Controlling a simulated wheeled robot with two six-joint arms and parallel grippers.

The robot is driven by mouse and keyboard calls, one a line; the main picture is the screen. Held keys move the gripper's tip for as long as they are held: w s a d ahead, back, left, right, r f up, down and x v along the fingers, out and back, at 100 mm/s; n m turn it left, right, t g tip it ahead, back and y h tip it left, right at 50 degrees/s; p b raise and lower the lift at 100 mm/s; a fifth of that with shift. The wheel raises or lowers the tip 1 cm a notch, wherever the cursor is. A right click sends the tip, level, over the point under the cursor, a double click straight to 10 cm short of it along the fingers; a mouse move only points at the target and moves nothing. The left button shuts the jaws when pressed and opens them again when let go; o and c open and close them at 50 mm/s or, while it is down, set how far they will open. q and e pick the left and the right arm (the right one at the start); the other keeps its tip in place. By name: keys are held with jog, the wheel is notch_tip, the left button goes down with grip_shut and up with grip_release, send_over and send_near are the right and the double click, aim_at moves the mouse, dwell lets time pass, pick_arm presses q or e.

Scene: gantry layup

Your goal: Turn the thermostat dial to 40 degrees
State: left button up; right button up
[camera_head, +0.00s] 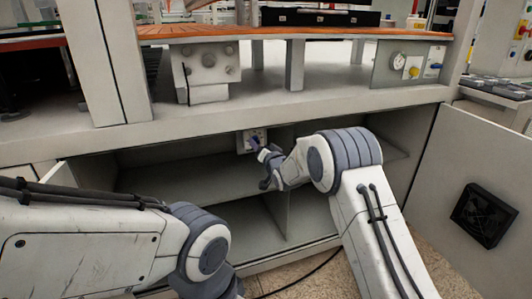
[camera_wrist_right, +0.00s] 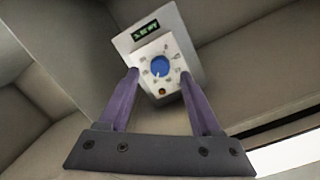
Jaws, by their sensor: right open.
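The thermostat (camera_wrist_right: 143,45) is a pale box with a small green display (camera_wrist_right: 146,30), whose digits are too small to read. It is mounted inside the open cabinet and also shows in the head view (camera_head: 246,136). Its blue dial (camera_wrist_right: 159,68) sits in a white face with marks around it. My right gripper (camera_wrist_right: 159,76) is open, with its two purple fingers pointing at the dial, one on each side in the picture. Whether they touch it I cannot tell. In the head view the right gripper (camera_head: 256,146) is in front of the thermostat. My left gripper is out of view.
The cabinet has a shelf (camera_head: 190,178) and a vertical divider (camera_head: 275,213) below it. An open door (camera_head: 470,190) with a black fan grille (camera_head: 482,214) stands at right. A panel with a gauge and knobs (camera_head: 410,66) is above. A black cable lies on the floor.

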jog(key=v, duration=0.7)
jog(key=shift+s+p, duration=0.4)
jog(key=shift+d, duration=0.1)
jog(key=s+a+n+g, duration=0.3)
jog(key=s+a+g, duration=0.2)
jog(key=s, duration=0.5)
jog(key=s+d+f+n+g+h, duration=0.15)
jog(key=s+g, duration=0.25)
jog(key=s, duration=0.9)
jog(key=s+d+n+g+h, duration=0.1)
jog(key=s+d+n+g, duration=0.2)
jog(key=s, duration=1)
jog(key=s+d+f+n+g+h, duration=0.1)
jog(key=s+d+n+g+h, duration=0.2)
jog(key=s, duration=1)
notch_tip(320, 180, up, 28)
jog(key=a+g+y+p, duration=0.1)
jog(key=p, duration=2.6)
jog(key=shift+p, duration=0.4)
